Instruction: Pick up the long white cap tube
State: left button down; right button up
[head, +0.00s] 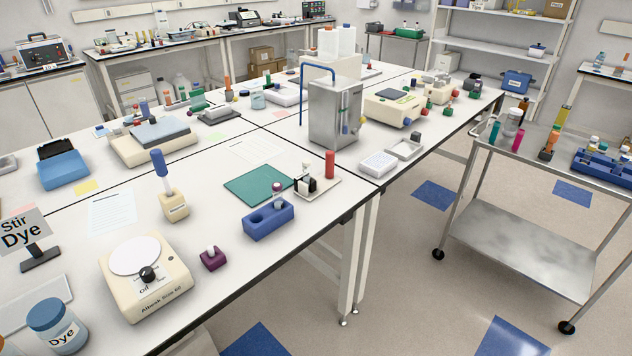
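I cannot tell for certain which item is the long white cap tube. A small white-topped piece (211,250) stands in the purple holder (213,261) on the near bench. A pale tube (277,197) with a dark purplish top stands at the back of the blue rack (268,222). A wide clear vessel with a whitish top (513,120) stands on the steel cart at the right. Neither of my grippers shows in the head view.
A stirrer (145,278), a Dye jar (57,327) and a green mat (259,185) lie around the near bench. A metal box (336,115) stands behind. Floor is open between bench and cart (520,262).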

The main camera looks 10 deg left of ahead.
aim_at(307, 162)
jog(key=i+l+u, duration=0.15)
jog(key=u, duration=0.25)
jog(key=i+l+u, duration=0.1)
jog(key=u, duration=0.35)
jog(key=i+l+u, duration=0.1)
jog(key=l+u, duration=0.15)
jog(key=u, duration=0.15)
